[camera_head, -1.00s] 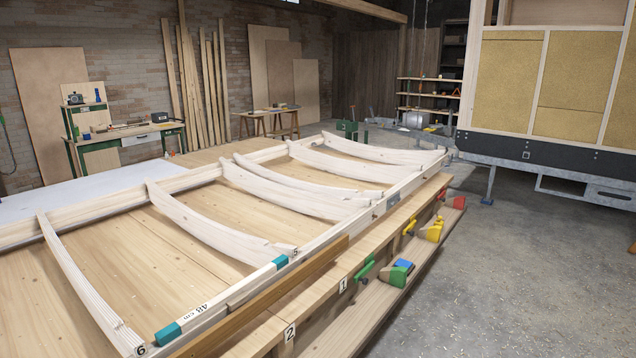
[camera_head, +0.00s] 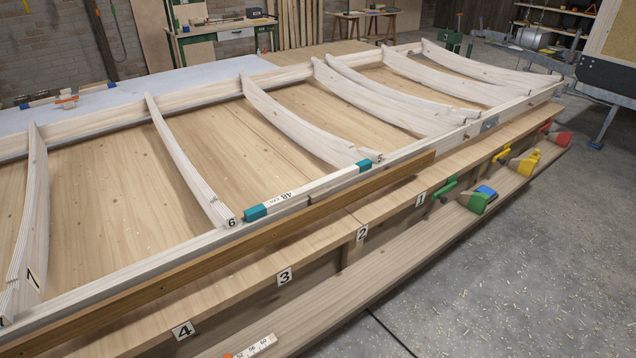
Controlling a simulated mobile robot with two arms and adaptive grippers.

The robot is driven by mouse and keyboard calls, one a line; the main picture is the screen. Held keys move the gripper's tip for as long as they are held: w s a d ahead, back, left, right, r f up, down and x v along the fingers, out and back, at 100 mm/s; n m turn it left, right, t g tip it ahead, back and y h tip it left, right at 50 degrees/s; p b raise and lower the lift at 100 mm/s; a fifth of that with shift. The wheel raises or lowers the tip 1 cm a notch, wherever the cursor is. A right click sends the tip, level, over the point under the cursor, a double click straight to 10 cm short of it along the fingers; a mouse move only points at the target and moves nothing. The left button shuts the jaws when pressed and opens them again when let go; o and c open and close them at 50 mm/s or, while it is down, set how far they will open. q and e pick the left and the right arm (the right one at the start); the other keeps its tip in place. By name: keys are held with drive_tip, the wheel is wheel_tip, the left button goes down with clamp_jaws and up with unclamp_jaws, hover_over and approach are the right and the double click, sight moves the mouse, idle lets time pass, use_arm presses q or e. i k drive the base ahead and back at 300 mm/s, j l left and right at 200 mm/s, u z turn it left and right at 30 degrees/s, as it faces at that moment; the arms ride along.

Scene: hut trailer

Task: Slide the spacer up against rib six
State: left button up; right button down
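The spacer (camera_head: 307,190) is a pale bar with teal ends, marked "48 cm". It lies along the near long rail (camera_head: 130,270) of the wooden frame, between two rib ends. Rib six (camera_head: 186,165) is a curved pale rib with a "6" on its near end. The spacer's left teal end (camera_head: 256,212) is close to rib six's near end, with what looks like a small gap. Its right teal end (camera_head: 365,166) is close to the end of rib five (camera_head: 300,125); whether they touch I cannot tell. Neither of my grippers is in view.
Numbered tags, with tag 3 (camera_head: 285,277), mark the bench side. A green clamp (camera_head: 475,202), a yellow clamp (camera_head: 523,163) and a red clamp (camera_head: 558,138) sit on the lower shelf. The concrete floor is open at right.

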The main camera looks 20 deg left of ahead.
sight(317, 189)
drive_tip(key=u, duration=0.4)
drive_tip(key=i+l+u, duration=0.25)
drive_tip(key=l+u, duration=0.25)
drive_tip(key=l, duration=0.25)
drive_tip(key=i+l+u, duration=0.25)
drive_tip(key=l, duration=0.2)
drive_tip(key=i+l, duration=0.1)
drive_tip(key=l, duration=0.4)
drive_tip(key=i+l, duration=0.1)
drive_tip(key=l, duration=0.4)
drive_tip(key=i+l+u, duration=0.1)
drive_tip(key=l, duration=0.9)
drive_tip(key=i+u, duration=0.05)
